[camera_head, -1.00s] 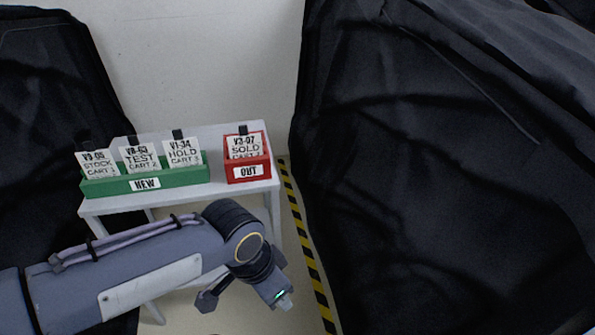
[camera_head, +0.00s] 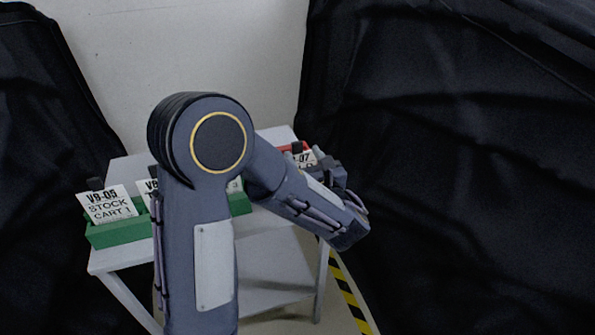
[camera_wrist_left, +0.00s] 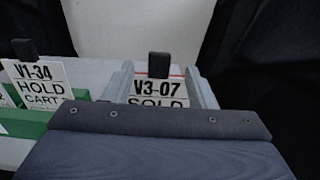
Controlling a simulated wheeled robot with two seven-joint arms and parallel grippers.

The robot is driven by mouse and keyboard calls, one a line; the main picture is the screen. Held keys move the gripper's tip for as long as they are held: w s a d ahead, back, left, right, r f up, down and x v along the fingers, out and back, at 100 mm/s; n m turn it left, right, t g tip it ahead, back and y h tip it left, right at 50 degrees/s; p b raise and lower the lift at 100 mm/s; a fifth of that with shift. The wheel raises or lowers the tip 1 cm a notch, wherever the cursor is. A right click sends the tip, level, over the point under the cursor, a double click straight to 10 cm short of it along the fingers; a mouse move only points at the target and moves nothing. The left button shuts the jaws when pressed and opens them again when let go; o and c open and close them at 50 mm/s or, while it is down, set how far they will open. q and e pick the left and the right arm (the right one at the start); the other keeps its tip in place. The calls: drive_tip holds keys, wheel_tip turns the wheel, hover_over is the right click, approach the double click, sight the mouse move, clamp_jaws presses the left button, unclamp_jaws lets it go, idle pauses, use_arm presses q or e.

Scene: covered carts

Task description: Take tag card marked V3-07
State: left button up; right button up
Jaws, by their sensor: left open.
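The white tag card marked V3-07 (camera_wrist_left: 158,90) shows in the left wrist view with its black tab on top and the word SOLD partly hidden below. In the head view only part of this card (camera_head: 305,158) shows, in the red OUT box (camera_head: 288,147), behind my arm. My left gripper (camera_head: 328,165) is at the card. In the left wrist view its grey fingers stand open, one on each side of the card, and a dark gripper part hides the card's lower half. Whether they touch the card cannot be told. My right gripper is not in view.
The V1-34 HOLD card (camera_wrist_left: 38,84) stands left of the V3-07 card in the green holder (camera_head: 120,231). The V9-05 STOCK card (camera_head: 107,205) is at its left end. The white table (camera_head: 265,222) holds both containers. Black draped covers (camera_head: 450,170) flank it.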

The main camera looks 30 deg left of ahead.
sight(298, 147)
use_arm(q)
drive_tip(key=p+x, duration=0.1)
drive_tip(key=x, duration=0.4)
drive_tip(key=shift+a, duration=0.1)
clamp_jaws()
